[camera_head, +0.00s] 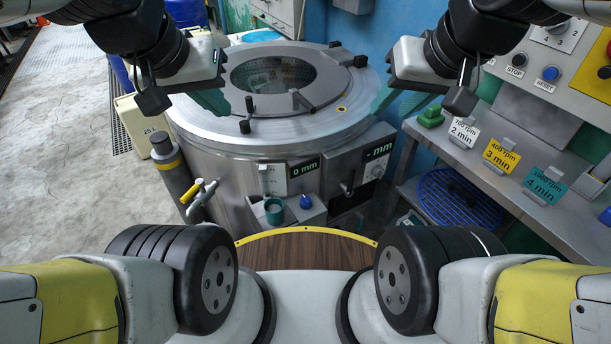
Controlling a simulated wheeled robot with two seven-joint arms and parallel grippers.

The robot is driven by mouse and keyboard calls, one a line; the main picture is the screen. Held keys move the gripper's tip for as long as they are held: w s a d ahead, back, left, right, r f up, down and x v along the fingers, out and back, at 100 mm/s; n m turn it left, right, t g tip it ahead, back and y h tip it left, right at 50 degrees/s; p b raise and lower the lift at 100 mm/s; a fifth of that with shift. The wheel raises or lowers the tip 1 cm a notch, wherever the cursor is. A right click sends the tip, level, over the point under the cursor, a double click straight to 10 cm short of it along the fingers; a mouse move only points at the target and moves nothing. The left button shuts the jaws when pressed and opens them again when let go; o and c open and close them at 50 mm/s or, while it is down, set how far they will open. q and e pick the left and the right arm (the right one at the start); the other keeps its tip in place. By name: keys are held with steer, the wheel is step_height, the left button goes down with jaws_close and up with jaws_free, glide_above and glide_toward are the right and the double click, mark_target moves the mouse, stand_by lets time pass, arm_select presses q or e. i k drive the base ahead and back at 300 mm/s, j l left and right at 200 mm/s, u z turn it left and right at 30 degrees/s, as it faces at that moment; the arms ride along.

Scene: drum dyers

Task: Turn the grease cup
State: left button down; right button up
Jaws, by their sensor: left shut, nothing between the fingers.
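A small teal round cup (273,211), which looks like the grease cup, sits on a grey bracket low on the front of the steel drum machine (225,160). A blue knob (305,201) is just right of it. My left gripper (214,101) is shut and empty above the left side of the drum's rim. My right gripper (384,101) hangs above the right side of the rim, and its finger gap cannot be made out. Both grippers are well above the cup and apart from it.
A yellow-handled tap (199,190) sticks out at the drum's left front. A dark clamped lid ring (273,78) tops the drum. At right, a shelf (500,165) carries time cards and a green button (431,116).

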mark_target(306, 201)
steer(key=l+u, duration=0.35)
steer(key=l, duration=0.15)
steer(key=i+l+u, duration=0.1)
steer(key=l+u, duration=0.2)
steer(key=l, duration=0.25)
steer(key=l+u, duration=0.35)
steer(key=l, duration=0.15)
steer(key=k, duration=0.55)
